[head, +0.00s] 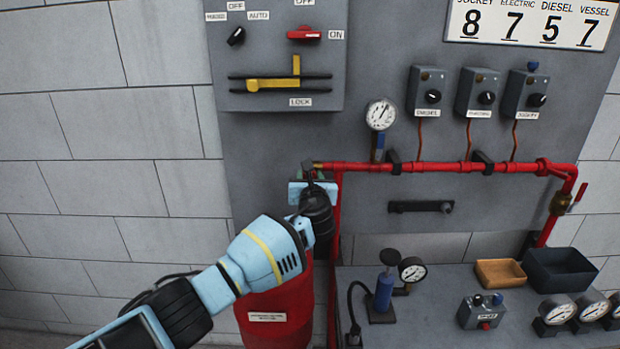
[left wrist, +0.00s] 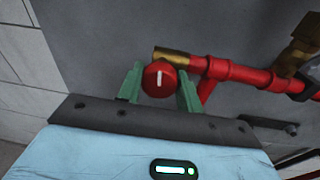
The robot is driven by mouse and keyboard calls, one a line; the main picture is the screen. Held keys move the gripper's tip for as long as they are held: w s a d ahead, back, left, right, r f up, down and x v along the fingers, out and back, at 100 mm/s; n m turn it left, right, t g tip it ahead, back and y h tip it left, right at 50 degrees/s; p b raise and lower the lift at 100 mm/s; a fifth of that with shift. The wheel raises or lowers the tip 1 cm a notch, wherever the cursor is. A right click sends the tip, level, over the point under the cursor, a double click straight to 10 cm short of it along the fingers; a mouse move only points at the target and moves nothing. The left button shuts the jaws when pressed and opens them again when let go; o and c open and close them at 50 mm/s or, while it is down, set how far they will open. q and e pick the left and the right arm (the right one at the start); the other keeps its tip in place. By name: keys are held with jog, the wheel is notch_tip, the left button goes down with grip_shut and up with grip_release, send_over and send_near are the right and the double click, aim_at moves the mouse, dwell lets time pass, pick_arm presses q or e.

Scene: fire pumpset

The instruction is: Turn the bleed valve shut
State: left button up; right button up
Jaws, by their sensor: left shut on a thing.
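The bleed valve's round red knob (left wrist: 159,79) has a white line on its face, standing nearly upright in the left wrist view. It sits by the brass end (left wrist: 172,55) of the red pipe (left wrist: 235,72). My left gripper (left wrist: 160,74) has its green fingers on both sides of the knob and is shut on it. In the head view my left gripper (head: 308,174) is at the left end of the red pipe (head: 440,167) and hides the knob. My right gripper is not in view.
A pressure gauge (head: 381,114) and several knob boxes (head: 427,92) are above the pipe. A red-handled brass valve (head: 561,204) is at the right. A red cylinder (head: 275,312) stands below my left arm. The bench (head: 440,310) holds a blue hand pump (head: 384,292) and trays.

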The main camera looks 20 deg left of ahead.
pick_arm(q)
jog(key=shift+f+m, duration=0.15)
jog(key=shift+m, duration=0.35)
jog(key=o, duration=1)
jog(key=shift+v, duration=3.95)
